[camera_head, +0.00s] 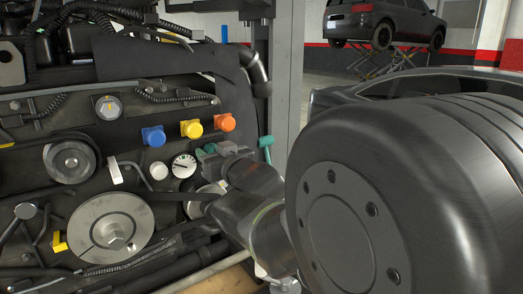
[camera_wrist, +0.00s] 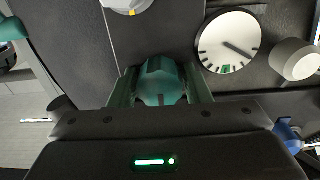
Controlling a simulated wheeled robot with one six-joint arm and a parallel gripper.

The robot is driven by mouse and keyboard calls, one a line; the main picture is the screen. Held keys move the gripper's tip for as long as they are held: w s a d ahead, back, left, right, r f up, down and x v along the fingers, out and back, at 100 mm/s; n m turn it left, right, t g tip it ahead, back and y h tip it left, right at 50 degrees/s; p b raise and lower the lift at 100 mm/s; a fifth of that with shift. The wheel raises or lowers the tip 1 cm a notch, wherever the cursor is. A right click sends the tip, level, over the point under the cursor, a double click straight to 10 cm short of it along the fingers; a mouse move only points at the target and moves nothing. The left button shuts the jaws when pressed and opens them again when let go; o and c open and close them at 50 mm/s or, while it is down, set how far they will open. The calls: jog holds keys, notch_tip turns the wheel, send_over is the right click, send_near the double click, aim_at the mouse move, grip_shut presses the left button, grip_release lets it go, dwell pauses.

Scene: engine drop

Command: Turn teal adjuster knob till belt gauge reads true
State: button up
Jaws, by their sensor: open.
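The teal adjuster knob (camera_wrist: 161,82) sits between the two fingers of my gripper (camera_wrist: 160,72) in the wrist view. The fingers are open, one on each side of the knob and very close to it; I cannot tell whether they touch. In the head view my gripper (camera_head: 210,152) is at the engine's right side, and the knob is mostly hidden there. The belt gauge (camera_wrist: 230,42) is a round white dial beside the knob, with a dark needle and a small green mark. The needle points away from the green mark. The gauge also shows in the head view (camera_head: 183,166).
A pale round cap (camera_wrist: 295,60) stands beside the gauge. Blue (camera_head: 153,136), yellow (camera_head: 191,129) and orange (camera_head: 222,123) knobs sit above it on the engine. A large pulley (camera_head: 110,228) is lower left. A teal-headed lever (camera_head: 265,142) stands right of my gripper.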

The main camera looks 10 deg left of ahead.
jog(key=c, duration=0.7)
jog(key=shift+f+b, duration=0.1)
jog(key=shift+b, duration=0.2)
jog(key=shift+f+n+b, duration=0.1)
jog(key=shift+n+b, duration=0.8)
jog(key=shift+n, duration=0.1)
jog(key=n+b, duration=0.2)
jog(key=n, duration=0.1)
jog(key=shift+b, duration=0.4)
jog(key=n+b, duration=0.2)
jog(key=n, duration=0.2)
jog(key=shift+n+b, duration=0.35)
jog(key=shift+n, duration=0.05)
jog(key=shift+n+b, duration=0.8)
jog(key=shift+n, duration=1.1)
jog(key=shift+s, duration=0.1)
